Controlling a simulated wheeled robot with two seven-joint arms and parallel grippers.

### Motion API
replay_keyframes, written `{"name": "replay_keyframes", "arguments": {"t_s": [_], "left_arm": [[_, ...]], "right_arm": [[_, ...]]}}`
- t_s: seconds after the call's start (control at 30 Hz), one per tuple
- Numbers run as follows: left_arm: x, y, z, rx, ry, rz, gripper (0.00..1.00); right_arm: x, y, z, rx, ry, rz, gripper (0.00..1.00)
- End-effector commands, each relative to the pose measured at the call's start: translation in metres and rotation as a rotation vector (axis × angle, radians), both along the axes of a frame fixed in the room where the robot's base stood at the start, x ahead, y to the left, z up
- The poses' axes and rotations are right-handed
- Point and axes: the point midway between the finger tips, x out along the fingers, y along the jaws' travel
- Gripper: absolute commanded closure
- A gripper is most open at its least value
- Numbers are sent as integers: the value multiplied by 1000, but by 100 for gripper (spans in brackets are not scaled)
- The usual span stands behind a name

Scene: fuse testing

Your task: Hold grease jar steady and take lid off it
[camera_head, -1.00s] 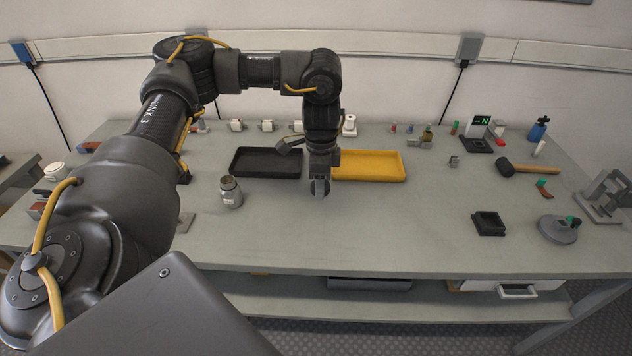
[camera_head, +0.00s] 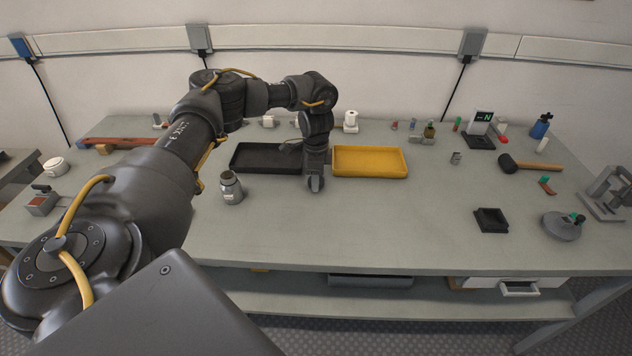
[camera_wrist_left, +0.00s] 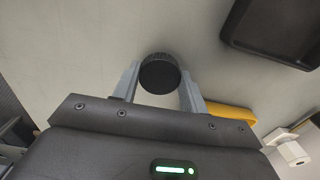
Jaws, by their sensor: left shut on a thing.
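The grease jar (camera_head: 231,190) is a small grey metal jar with a pale label, standing upright on the bench left of my left gripper. Its mouth looks open, with no lid on it. My left gripper (camera_head: 315,186) is in front of the gap between the black and yellow trays, pointing down, apart from the jar. In the left wrist view its fingers (camera_wrist_left: 160,85) are shut on a round black ribbed lid (camera_wrist_left: 160,72). In the head view the lid is hard to make out. My right gripper is not in view.
A black tray (camera_head: 240,170) and a yellow tray (camera_head: 369,175) lie behind the gripper. A small black square holder (camera_head: 490,228), a mallet (camera_head: 535,166) and a round grey base (camera_head: 562,230) stand to the right. The bench front in the middle is clear.

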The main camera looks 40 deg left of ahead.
Motion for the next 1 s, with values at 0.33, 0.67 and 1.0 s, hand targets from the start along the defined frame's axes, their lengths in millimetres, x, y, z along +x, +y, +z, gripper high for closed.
{"name": "replay_keyframes", "arguments": {"t_s": [0.33, 0.67, 1.0], "left_arm": [[0, 0, -18, 0, 0, -1, 84], [0, 0, -22, -1, -1, -1, 39], [0, 0, -17, 1, -1, -1, 35]], "right_arm": [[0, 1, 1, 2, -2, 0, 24], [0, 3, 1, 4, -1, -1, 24], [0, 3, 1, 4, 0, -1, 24]]}}
